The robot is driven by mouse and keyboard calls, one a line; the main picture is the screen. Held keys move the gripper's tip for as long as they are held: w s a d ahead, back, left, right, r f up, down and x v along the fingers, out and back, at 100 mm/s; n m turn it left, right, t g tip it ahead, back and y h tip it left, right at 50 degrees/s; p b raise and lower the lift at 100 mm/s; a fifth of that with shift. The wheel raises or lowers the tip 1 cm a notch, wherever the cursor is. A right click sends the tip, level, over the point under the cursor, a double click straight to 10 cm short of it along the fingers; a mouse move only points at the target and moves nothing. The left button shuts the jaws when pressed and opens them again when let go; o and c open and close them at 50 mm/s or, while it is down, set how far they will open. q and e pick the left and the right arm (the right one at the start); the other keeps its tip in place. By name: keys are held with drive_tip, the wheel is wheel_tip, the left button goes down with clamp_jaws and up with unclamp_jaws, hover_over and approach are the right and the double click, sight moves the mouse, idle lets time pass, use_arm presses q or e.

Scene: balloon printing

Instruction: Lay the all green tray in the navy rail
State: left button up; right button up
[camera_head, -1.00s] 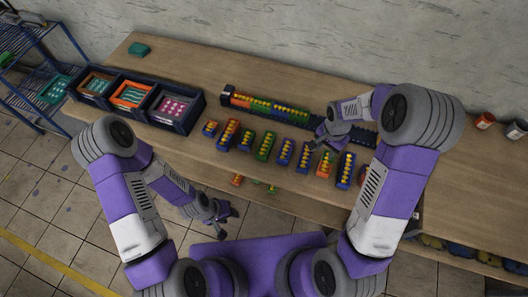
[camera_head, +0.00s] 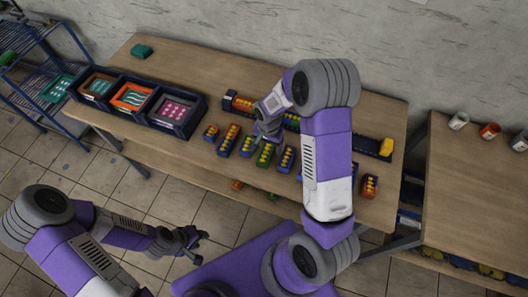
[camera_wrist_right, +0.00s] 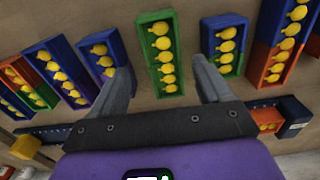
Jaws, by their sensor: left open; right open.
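The all green tray (camera_head: 265,155) stands in the row of trays on the table, with yellow balloon-shaped pieces in it. In the right wrist view the green tray (camera_wrist_right: 161,55) lies between and just beyond the fingers of my open right gripper (camera_wrist_right: 166,80); I see no contact. In the head view my right gripper (camera_head: 264,137) is over that tray. My left gripper (camera_head: 190,243) is open and empty, low in front of the table.
Blue, orange and mixed-colour trays (camera_head: 228,139) stand close on both sides of the green one. Dark crates (camera_head: 178,128) stand at the left. A yellow block (camera_head: 386,147) is at the rail's right end. Cups (camera_head: 489,131) stand on the right table.

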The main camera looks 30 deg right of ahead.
sight(267, 150)
drive_tip(key=f, duration=0.4)
drive_tip(key=shift+w+f, duration=0.25)
drive_tip(key=shift+w, duration=0.15)
drive_tip(key=shift+d, duration=0.1)
drive_tip(key=shift+c, duration=0.2)
drive_tip(key=shift+r, duration=0.1)
drive_tip(key=c, duration=1.1)
